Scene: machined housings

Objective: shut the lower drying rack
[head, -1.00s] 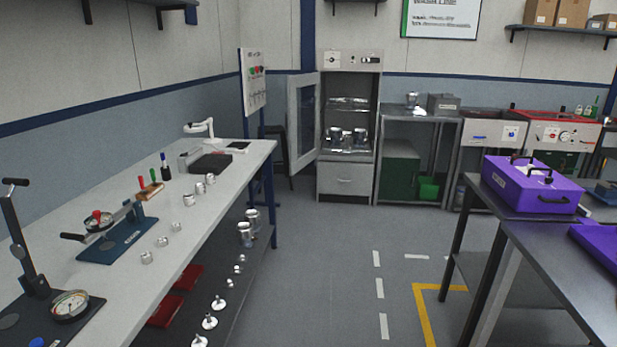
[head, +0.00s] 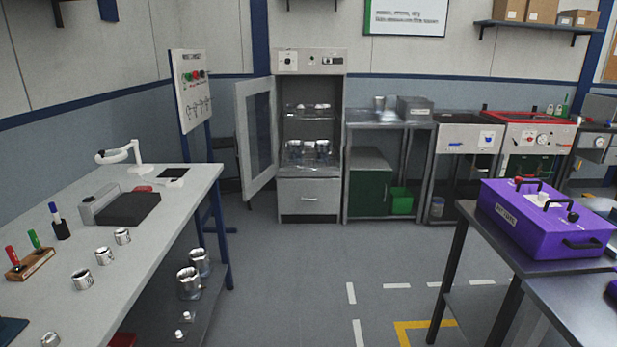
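The drying cabinet (head: 311,60) stands against the back wall, with its glass door (head: 257,135) swung open to the left. Inside are two racks. The lower drying rack (head: 300,163) carries several metal housings and appears to sit forward near the cabinet's front; how far out it is I cannot tell from here. The upper rack (head: 299,117) holds a few metal parts further up. Below is a closed drawer (head: 310,196) with a handle. Neither of my grippers is in view.
A workbench (head: 160,210) with metal parts runs along the left. A metal table with a purple case (head: 545,222) stands at the right. A steel shelf unit (head: 385,120) is right of the cabinet. The grey floor (head: 290,270) between is clear.

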